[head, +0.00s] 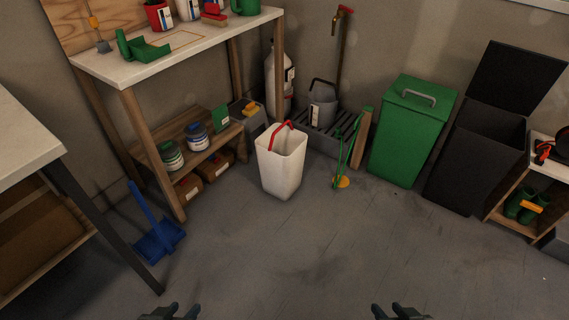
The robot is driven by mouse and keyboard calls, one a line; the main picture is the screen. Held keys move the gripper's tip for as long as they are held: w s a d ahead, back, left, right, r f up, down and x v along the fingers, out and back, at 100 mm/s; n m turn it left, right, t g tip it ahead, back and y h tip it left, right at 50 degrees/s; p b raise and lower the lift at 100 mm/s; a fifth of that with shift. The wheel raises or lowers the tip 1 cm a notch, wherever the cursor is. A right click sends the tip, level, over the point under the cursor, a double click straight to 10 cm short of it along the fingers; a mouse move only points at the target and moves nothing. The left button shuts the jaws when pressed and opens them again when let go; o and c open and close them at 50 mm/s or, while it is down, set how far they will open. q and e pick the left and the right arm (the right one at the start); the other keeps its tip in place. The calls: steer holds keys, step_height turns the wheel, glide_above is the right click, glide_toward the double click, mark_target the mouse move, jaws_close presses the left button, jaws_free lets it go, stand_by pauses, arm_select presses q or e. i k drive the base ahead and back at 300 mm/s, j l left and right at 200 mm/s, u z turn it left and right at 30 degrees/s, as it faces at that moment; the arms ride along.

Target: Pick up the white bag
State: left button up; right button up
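A tall white container (280,165) with a red handle stands upright on the grey floor, in the middle of the head view. It looks like a stiff bin or pail with an open top; I see no other clear white bag. My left gripper (182,311) shows only at the bottom edge, left of centre, its fingers apart and empty. My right gripper (389,311) shows at the bottom edge, right of centre, also with fingers apart and empty. Both are well in front of the white container and touch nothing visible.
A wooden shelf bench (180,65) with paint cans stands behind left. A blue dustpan (160,240) lies left. A green bin (411,132) and a dark open-lidded bin (480,150) stand right. A grey watering can (322,105) is behind. The floor in front is clear.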

mark_target(280, 151)
steer(key=i+l, duration=0.35)
steer(key=i, duration=0.2)
steer(key=i+l, duration=0.35)
steer(key=i, duration=0.2)
steer(key=i+l+u, duration=0.1)
steer(key=i+l, duration=0.25)
steer(key=i, duration=0.2)
